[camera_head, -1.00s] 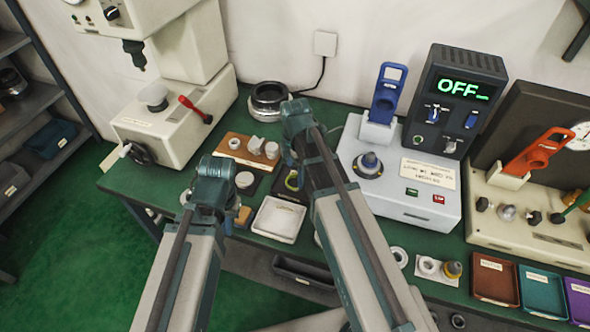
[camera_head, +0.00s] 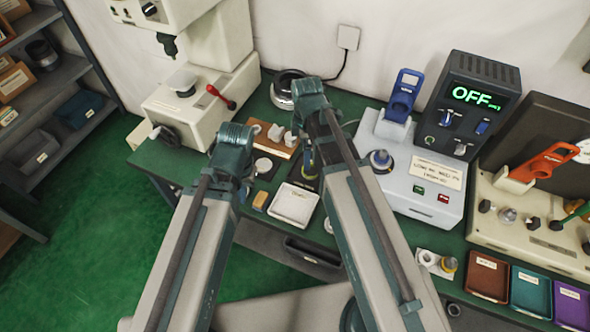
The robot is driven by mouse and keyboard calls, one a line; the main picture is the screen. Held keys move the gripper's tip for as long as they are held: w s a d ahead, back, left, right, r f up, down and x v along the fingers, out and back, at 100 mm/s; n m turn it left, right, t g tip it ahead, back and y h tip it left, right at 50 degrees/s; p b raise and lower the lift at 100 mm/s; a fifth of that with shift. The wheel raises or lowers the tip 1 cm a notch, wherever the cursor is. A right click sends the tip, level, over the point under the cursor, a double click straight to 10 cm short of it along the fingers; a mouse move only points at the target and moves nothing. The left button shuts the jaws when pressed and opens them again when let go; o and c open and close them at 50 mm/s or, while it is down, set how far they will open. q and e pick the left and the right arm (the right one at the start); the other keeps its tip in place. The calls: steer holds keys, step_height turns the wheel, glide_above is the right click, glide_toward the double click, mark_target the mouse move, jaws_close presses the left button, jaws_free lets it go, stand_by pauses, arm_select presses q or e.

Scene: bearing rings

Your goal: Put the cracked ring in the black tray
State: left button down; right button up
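A dark tray (camera_head: 300,184) lies on the green bench beside the white tray (camera_head: 293,204), partly covered by my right arm. A small yellow and blue item shows in it or above it; I cannot tell which. I cannot make out which ring is cracked. A pale ring (camera_head: 328,225) peeks out at the left edge of my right arm, and another (camera_head: 428,258) sits on a white holder at the right. My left arm ends near the bench's front left, its gripper (camera_head: 243,185) mostly hidden and its fingers unclear. My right gripper is hidden behind its arm.
A wooden block with pale parts (camera_head: 270,145) stands behind the white tray. A grey machine with a blue lever (camera_head: 403,95) and an OFF display is at the right. Brown (camera_head: 487,276), teal and purple trays line the front right. A dark bin (camera_head: 313,253) hangs at the front edge.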

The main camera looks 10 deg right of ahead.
steer(key=s+a+m+h, duration=0.1)
steer(key=s+a+m, duration=0.7)
steer(key=s+m, duration=0.4)
steer(key=shift+m, duration=0.3)
steer(key=shift+r, duration=0.1)
stand_by(0.5)
